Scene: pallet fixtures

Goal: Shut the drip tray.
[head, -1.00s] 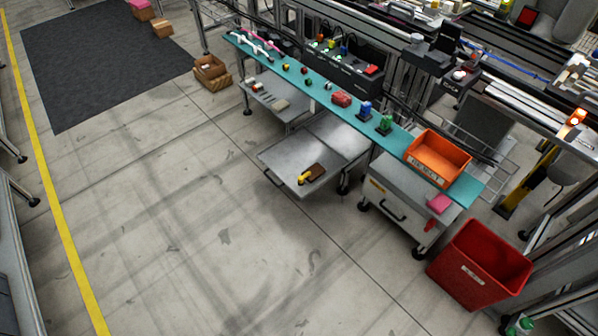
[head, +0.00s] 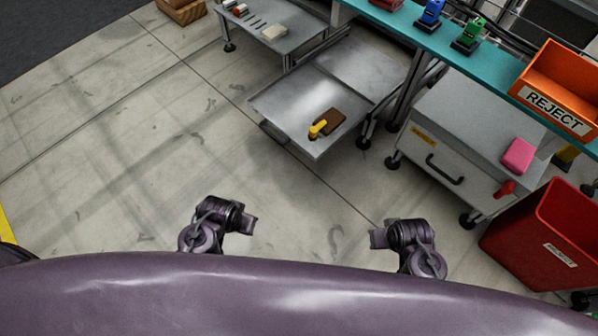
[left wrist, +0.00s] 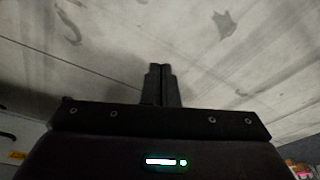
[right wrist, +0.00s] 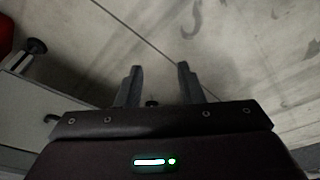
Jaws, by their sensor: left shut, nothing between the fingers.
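The drip tray (head: 285,102) is a flat grey metal tray standing out from beneath the bench in the head view. A brown block and a yellow-handled item (head: 319,127) lie on it near its front right corner. My left gripper (head: 252,222) is low in the head view, over the floor in front of the tray and apart from it. Its fingers are together and empty in the left wrist view (left wrist: 160,72). My right gripper (head: 376,237) is also over bare floor, right of the left one. Its fingers stand apart with nothing between them in the right wrist view (right wrist: 160,72).
A grey drawer cabinet (head: 440,135) on casters stands right of the tray, with a pink block (head: 518,155) on it. A red bin (head: 535,235) is beside it. An orange REJECT bin (head: 560,85) sits on the teal bench. Floor before the tray is clear.

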